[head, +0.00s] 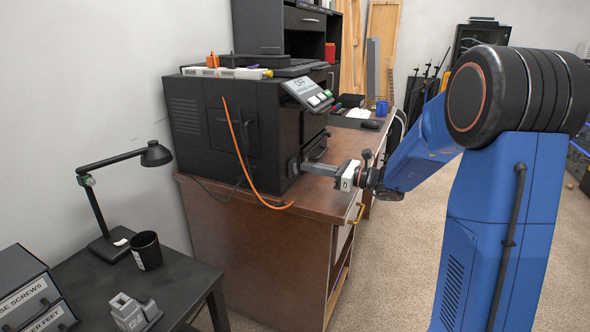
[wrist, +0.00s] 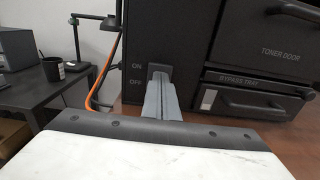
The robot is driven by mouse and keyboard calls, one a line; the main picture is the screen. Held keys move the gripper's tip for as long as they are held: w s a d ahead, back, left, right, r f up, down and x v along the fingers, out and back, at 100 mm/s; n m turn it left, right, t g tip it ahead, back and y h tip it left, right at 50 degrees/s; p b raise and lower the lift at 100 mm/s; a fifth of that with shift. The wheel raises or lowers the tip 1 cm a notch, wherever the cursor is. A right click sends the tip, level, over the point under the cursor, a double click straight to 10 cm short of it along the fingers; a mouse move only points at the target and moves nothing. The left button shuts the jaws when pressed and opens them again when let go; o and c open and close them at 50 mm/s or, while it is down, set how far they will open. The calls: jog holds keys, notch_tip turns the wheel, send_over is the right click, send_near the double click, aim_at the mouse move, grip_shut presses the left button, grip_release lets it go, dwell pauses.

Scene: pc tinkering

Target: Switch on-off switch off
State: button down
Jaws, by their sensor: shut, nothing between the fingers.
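The on-off switch (wrist: 158,71) is a dark rocker on the lower front corner of a black printer (head: 245,130), with ON and OFF labels to its left in the wrist view. My gripper (wrist: 160,82) is shut and empty, its fingertips right at the switch and covering its lower part. I cannot tell whether they touch it. In the head view my gripper (head: 300,166) reaches in from the right to the printer's lower corner. The printer's small tilted display (head: 300,84) reads OFF. The rocker's own position is hidden by the fingers.
The printer stands on a brown wooden cabinet (head: 240,235). An orange cable (head: 238,140) hangs down its side. A toner door (wrist: 278,50) and a bypass tray (wrist: 250,88) are right of the switch. A lamp (head: 98,195) and mug (head: 146,250) stand on a dark desk at left.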

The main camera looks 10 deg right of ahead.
jog(key=shift+d, duration=0.1)
jog(key=shift+v, duration=1.9)
jog(key=shift+s, duration=0.15)
jog(key=v, duration=1.7)
jog(key=s+a+f+n+g+h, duration=0.2)
jog(key=s+a+n+g, duration=0.2)
jog(key=s+a+n, duration=0.3)
jog(key=s+a+f+n+g+h, duration=0.2)
jog(key=s+a+n+g+h, duration=0.15)
jog(key=s+a, duration=0.55)
jog(key=s+d+f+n+t+h, duration=0.1)
jog(key=s+d+n+h, duration=0.2)
jog(key=s+n, duration=0.4)
jog(key=s+d+f+n+h, duration=0.1)
jog(key=s+d+n+h, duration=0.1)
jog(key=s+n+h, duration=0.4)
jog(key=shift+s+d+f+n+t, duration=0.35)
jog(key=shift+s+d+f+n, duration=0.05)
jog(key=shift+s+n, duration=0.5)
